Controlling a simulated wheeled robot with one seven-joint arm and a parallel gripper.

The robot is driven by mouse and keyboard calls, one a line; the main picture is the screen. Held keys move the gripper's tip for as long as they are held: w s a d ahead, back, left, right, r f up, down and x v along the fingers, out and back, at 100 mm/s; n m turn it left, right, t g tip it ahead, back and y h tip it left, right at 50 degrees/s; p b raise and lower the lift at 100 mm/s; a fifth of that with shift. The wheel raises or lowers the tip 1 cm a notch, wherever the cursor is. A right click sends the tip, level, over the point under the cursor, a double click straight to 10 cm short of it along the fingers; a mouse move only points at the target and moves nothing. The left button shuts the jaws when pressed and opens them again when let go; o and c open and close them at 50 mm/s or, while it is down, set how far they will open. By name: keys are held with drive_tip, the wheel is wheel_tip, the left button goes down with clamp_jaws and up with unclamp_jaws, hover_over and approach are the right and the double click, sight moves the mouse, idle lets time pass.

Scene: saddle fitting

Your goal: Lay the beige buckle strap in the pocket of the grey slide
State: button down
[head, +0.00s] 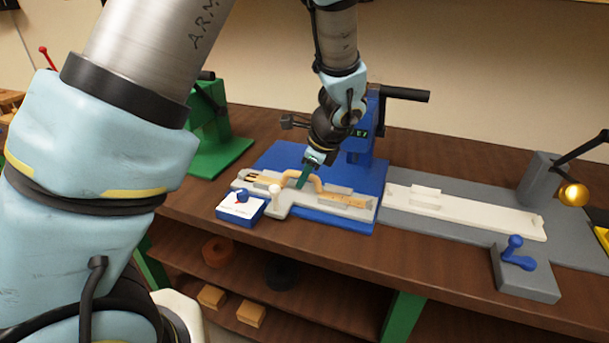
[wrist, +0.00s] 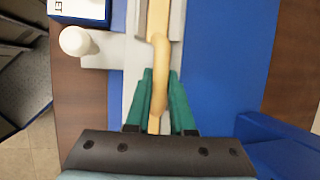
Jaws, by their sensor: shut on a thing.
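The beige buckle strap (head: 345,199) lies lengthwise along the pale grey slide (head: 302,210), between the slide's low raised walls. A raised beige arch stands over the strap's middle. Dark prongs show at its left end. My gripper (head: 304,179) has its green fingers closed on this arch from above. In the wrist view the fingers (wrist: 160,85) stand on either side of the arch (wrist: 159,75), and the strap's paler length (wrist: 157,20) runs up between the walls. I cannot tell whether the strap touches the pocket floor.
The slide sits on a blue base (head: 350,219) below a blue press (head: 361,140) with a black handle. A white knob (head: 275,190) and a blue-and-white block (head: 240,207) stand at front left. A long white rail (head: 465,211) lies to the right, near a blue lever (head: 514,248).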

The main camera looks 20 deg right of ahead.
drive_tip(key=c, duration=0.8)
unclamp_jaws()
drive_tip(key=b+v, duration=0.1)
drive_tip(key=v, duration=1.1)
drive_tip(key=a+f+n+g, duration=0.1)
drive_tip(key=a+n, duration=0.7)
drive_tip(key=a, duration=0.2)
drive_tip(key=a+f+n+g+h, duration=0.1)
drive_tip(key=a+f+n, duration=0.1)
drive_tip(key=a+n, duration=0.6)
drive_tip(key=a+f+n+g+h, duration=0.1)
drive_tip(key=a+f+n, duration=0.1)
drive_tip(key=a+n, duration=0.7)
drive_tip(key=shift+w+a, duration=0.15)
drive_tip(key=shift+a, duration=1.1)
drive_tip(key=shift+w+a, duration=0.2)
drive_tip(key=shift+a, duration=1.05)
